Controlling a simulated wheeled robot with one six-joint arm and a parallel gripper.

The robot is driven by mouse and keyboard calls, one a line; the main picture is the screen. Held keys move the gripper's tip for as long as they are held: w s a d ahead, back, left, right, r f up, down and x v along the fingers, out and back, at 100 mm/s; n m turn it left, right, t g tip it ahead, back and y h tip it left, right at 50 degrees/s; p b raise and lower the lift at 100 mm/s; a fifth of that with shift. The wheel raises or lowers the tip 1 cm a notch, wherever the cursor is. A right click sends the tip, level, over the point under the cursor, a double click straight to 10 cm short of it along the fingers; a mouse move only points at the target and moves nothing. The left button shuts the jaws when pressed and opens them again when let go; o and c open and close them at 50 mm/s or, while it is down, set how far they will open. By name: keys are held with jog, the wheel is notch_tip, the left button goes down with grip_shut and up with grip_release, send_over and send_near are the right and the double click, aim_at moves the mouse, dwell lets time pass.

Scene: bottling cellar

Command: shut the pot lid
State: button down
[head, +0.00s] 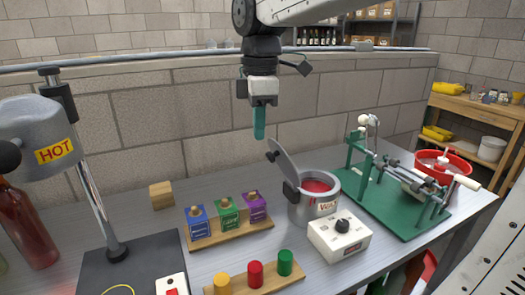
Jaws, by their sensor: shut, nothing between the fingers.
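The pot (315,203) is a grey metal vessel with red contents, standing on the table right of centre. Its lid (284,163) is a grey disc standing open, tilted steeply up and leaning left from the hinge on the pot's left side. A dark piece sits at the lid's upper edge. My gripper (259,136) hangs above the table, left of and higher than the lid, with its teal fingers together, pointing down and empty. It is apart from the lid.
A white control box (340,234) with a black knob stands in front of the pot. A green-based machine (385,205) stands right. Coloured boxes on a wooden stand (232,233) are left, a HOT device (38,135) far left. A wooden block (161,195) lies behind.

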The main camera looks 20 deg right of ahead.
jog(key=w+d+f+n, duration=0.2)
jog(key=w+f, duration=0.2)
jog(key=f, duration=0.4)
jog(key=shift+d+n, duration=0.2)
jog(key=shift+n, duration=0.2)
dwell(0.5)
